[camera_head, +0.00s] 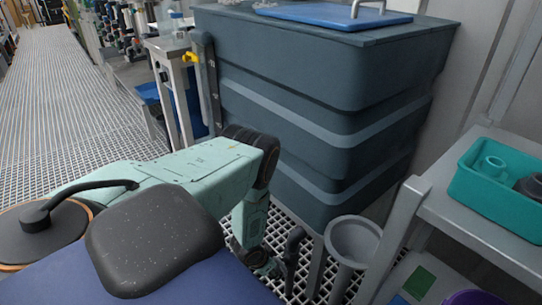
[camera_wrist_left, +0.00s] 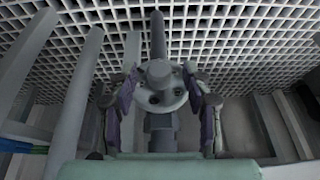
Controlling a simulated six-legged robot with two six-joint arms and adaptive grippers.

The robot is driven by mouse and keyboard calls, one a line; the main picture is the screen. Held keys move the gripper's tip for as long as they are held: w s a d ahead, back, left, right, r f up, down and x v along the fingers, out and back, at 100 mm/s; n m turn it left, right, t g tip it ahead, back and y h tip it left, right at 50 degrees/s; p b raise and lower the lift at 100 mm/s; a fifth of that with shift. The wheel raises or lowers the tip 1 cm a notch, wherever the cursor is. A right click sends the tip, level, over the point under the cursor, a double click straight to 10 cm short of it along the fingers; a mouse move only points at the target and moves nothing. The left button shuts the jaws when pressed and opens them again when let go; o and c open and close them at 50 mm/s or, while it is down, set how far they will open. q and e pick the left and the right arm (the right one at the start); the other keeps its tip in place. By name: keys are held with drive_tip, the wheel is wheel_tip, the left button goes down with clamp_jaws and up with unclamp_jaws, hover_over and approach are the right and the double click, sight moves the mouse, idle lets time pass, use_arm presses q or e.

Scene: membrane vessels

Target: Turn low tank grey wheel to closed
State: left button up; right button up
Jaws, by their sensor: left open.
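The low tank is a large dark blue-grey ribbed tank (camera_head: 315,100) in the middle of the head view. My left gripper (camera_head: 258,262) reaches down beside its lower front corner, small and partly hidden in that view. In the left wrist view a grey round part with dark holes and a raised hub, apparently the grey wheel (camera_wrist_left: 160,76), faces the camera. The left gripper (camera_wrist_left: 161,104) is open there, with one finger on each side of this part. I cannot tell whether the fingers touch it. The wheel cannot be made out in the head view. My right gripper is not in view.
A grey funnel-like pipe (camera_head: 353,240) and a dark bent pipe (camera_head: 293,250) stand close right of the gripper. A shelf holds a teal tray (camera_head: 500,195) at right. A metal-legged stand (camera_head: 172,95) is left of the tank. Grating floor (camera_head: 60,110) is open at left.

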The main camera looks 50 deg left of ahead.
use_arm(q)
drive_tip(key=shift+f, duration=0.1)
clamp_jaws()
idle(0.6)
